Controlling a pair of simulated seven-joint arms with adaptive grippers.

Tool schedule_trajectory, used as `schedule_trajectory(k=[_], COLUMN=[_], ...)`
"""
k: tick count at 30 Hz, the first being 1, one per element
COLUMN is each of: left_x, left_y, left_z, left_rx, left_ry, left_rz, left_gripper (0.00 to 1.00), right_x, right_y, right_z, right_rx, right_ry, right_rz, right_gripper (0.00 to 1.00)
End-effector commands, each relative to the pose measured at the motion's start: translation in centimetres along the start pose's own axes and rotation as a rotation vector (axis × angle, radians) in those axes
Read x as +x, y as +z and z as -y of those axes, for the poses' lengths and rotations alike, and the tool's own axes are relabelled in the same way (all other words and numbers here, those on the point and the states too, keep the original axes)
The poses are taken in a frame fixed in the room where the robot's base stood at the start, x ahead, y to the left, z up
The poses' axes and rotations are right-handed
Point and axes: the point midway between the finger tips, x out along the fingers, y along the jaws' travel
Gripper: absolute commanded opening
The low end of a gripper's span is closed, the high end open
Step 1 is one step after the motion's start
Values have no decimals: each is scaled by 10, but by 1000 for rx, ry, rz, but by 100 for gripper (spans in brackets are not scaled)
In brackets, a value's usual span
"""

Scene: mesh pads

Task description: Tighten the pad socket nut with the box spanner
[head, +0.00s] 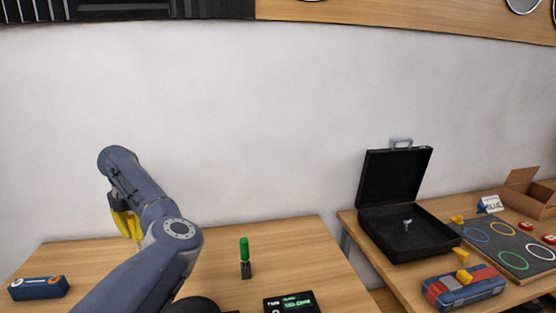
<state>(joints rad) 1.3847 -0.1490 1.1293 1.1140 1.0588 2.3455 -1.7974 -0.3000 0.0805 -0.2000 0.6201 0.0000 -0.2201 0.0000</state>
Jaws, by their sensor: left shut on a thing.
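My left gripper (127,221) hangs behind my left forearm above the left table, mostly hidden by the arm. Yellow parts show at it; I cannot tell whether they are its fingers or the thing it is shut on. A green-handled tool (244,248) stands upright in a small dark block on the left table, to the right of my left gripper and apart from it. I cannot make out for certain a box spanner, a pad socket or a nut. My right gripper is not in view.
A dark blue case (38,288) lies at far left, and a black display box (290,303) at the front. On the right table (349,217) are an open black case (395,180) with a small grey piece, a blue-red toolbox (463,289), a ringed board (506,259) and a cardboard box (530,188).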

Motion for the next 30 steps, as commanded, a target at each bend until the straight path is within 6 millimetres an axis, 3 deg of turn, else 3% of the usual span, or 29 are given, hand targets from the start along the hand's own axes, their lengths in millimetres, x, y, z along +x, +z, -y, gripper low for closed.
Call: schedule_trajectory(k=[24, 30], left_x=[137, 96], left_y=[-1, 2], left_z=[0, 0], left_rx=[0, -1], left_ry=[0, 1], left_rz=[-2, 4], left_gripper=[0, 0], right_x=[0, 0], right_y=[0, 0], right_z=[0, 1], right_rx=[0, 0], right_ry=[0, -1], right_rz=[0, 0], right_gripper=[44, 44])
